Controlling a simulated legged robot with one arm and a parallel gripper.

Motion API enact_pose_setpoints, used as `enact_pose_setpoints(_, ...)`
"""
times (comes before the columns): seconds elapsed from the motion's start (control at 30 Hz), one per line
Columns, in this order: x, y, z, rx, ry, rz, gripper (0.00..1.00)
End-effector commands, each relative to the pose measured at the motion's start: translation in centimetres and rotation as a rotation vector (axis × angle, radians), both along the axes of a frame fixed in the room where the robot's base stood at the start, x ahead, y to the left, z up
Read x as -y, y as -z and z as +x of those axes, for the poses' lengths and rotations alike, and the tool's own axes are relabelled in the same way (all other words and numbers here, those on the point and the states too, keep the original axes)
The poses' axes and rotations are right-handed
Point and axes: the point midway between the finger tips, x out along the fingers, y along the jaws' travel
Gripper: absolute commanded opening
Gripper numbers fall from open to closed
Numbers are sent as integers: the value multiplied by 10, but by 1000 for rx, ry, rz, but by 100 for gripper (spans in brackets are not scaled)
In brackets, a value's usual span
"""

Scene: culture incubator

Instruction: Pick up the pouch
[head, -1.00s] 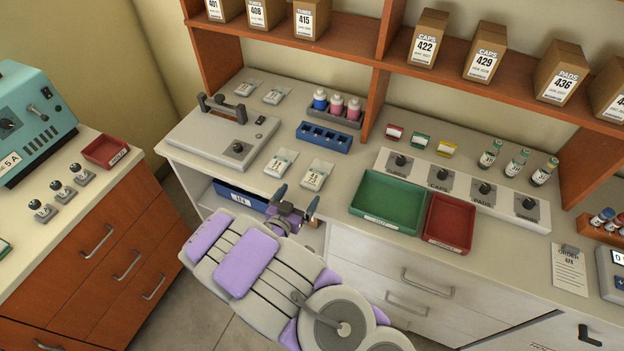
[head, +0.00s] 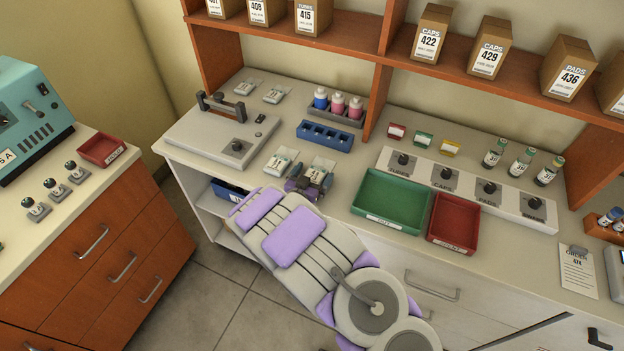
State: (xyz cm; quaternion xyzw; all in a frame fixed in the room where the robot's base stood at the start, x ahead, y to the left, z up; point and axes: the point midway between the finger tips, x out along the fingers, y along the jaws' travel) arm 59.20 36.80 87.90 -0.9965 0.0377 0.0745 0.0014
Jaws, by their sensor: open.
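Several small clear-and-white pouches lie on the counter. Two are at the back, a left one (head: 246,87) and a right one (head: 277,93). Two lie nearer the front edge, a left one (head: 280,161) and a right one (head: 322,165). My gripper (head: 311,178) is open at the front right pouch, with its jaws over the near part of that pouch and hiding it. I cannot tell whether the jaws touch it.
A grey device with a handle (head: 222,137) stands to the left. A blue rack (head: 325,136) and a bottle holder (head: 336,116) are behind. A green tray (head: 391,202) and a red tray (head: 454,222) lie close on the right.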

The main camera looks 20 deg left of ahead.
Motion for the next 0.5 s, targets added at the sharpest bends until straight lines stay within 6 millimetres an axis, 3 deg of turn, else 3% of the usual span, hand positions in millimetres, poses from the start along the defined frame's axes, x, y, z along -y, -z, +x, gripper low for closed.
enact_pose_setpoints(0.27, 0, 2, 4, -1, 4, -5, 100)
enact_pose_setpoints(0.5, -4, 3, 3, 0, 2, -6, 79)
